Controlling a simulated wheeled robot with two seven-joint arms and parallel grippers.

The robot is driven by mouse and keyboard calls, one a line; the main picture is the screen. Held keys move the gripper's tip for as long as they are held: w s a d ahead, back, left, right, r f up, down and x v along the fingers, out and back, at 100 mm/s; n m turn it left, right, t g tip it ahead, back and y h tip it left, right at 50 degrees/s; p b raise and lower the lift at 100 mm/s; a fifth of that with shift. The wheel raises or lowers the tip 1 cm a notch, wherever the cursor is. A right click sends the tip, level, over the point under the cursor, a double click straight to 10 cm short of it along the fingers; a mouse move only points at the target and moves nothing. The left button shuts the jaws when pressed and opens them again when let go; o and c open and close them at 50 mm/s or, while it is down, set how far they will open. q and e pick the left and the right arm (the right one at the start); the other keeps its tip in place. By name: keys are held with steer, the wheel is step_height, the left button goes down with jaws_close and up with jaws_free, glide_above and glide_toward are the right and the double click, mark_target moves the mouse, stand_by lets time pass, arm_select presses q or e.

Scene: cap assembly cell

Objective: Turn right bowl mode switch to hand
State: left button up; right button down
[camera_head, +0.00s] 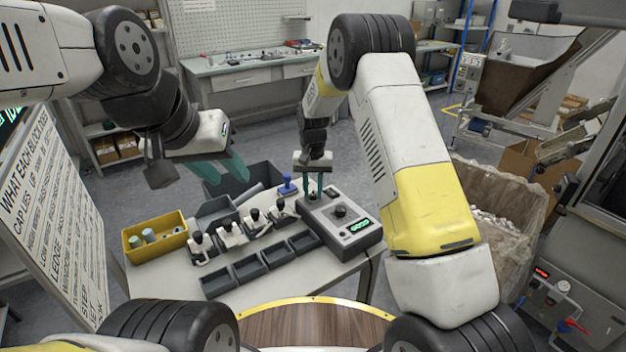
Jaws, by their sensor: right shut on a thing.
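My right gripper (314,194) points down at the far left corner of a grey control box (372,240) on the table. Its teal fingers are close together, shut on a small part at the box top that they mostly hide. The box has a dark round knob (340,211) and a green lit display (360,226). I cannot read any switch label or its position. My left gripper (222,176) is open and empty, held above the back left of the table. Another control panel (560,300) with a red display stands at the lower right; no gripper is near it.
The table holds a yellow bin (155,247) with small cylinders, several black and white fixtures, several dark trays (217,284) and a blue stamp-like object (287,184). A sign board (50,215) stands at left. A large lined box (505,225) stands at right.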

mark_target(313, 193)
steer(key=shift+m, duration=0.8)
steer(key=c, duration=1.2)
jaws_free()
steer(key=shift+o, duration=0.2)
step_height(313, 193, up, 8)
steer(key=shift+f, duration=0.1)
